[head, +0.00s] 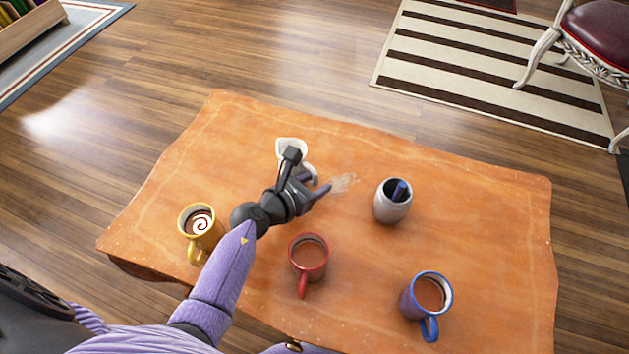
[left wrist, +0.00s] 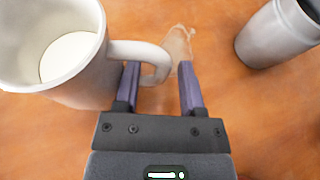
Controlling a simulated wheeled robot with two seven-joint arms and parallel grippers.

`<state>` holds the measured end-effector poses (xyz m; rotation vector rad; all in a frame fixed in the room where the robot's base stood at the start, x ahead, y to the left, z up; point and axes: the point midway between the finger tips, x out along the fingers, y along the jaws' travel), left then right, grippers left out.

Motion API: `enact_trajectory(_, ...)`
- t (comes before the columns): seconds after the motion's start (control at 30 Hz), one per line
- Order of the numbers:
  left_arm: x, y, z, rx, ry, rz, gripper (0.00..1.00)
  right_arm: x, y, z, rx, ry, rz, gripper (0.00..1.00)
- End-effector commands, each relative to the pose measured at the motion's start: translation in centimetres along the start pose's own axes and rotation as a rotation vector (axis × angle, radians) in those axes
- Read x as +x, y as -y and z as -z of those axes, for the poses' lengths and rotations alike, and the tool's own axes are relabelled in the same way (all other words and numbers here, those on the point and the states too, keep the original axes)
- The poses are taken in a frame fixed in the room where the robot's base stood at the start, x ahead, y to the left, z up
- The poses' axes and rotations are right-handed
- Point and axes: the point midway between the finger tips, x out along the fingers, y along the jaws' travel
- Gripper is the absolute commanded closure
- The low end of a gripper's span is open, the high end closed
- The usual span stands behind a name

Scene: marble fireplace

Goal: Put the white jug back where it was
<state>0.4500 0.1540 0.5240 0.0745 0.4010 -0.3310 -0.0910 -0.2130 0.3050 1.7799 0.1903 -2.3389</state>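The white jug (head: 288,146) stands on the orange table, partly hidden behind my left gripper (head: 318,181) in the head view. In the left wrist view the jug (left wrist: 62,75) is at the left, with white inside, and its handle (left wrist: 150,58) points right. My left gripper (left wrist: 160,85) is open. Its fingers are apart, and the handle's loop shows between and just ahead of them, close to the left finger. Whether they touch, I cannot tell. My right gripper is not in view.
On the table (head: 480,195) stand a yellow mug (head: 190,228), a red mug (head: 310,262), a blue-rimmed mug (head: 415,300) and a grey cup (head: 392,210) with something dark blue in it. A pale mark (head: 343,182) lies right of my gripper. The table's right far part is clear.

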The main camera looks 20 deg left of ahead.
Motion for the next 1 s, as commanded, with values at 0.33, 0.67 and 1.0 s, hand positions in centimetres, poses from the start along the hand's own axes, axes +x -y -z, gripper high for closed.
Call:
enact_trajectory(0.33, -2.0, -0.1, -0.7, 0.002, 0.000, -0.002, 0.49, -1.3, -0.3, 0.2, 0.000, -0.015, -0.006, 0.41)
enact_trajectory(0.67, -9.6, 0.0, -0.7, 0.002, -0.001, 0.000, 0.49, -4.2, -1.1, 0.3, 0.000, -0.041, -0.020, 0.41)
enact_trajectory(1.0, -12.2, 0.0, -0.3, 0.001, 0.000, 0.000, 0.49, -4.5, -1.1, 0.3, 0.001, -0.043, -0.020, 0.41)
